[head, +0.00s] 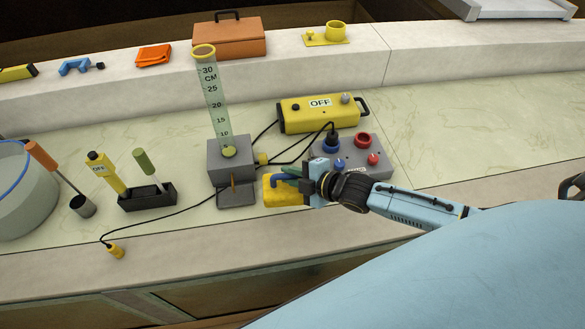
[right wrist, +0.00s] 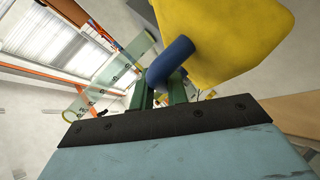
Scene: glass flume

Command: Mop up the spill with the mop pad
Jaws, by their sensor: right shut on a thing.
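The mop pad (head: 283,194) is a yellow block with a blue handle, just right of the grey base of the clear ruled column. My right gripper (head: 291,175) is shut on its blue handle. The right wrist view shows the yellow pad (right wrist: 228,35) beyond the green fingers, with the blue handle (right wrist: 170,62) between them. I cannot tell whether the pad touches the counter. No spill can be made out; the pad and my arm hide part of the counter. My left gripper is not in view.
The ruled column (head: 217,100) stands on a grey base (head: 230,158). A yellow box marked OFF (head: 320,113) and a grey control box (head: 345,152) stand close behind my gripper. A black holder (head: 147,197) and a cable lie left. The counter at right is clear.

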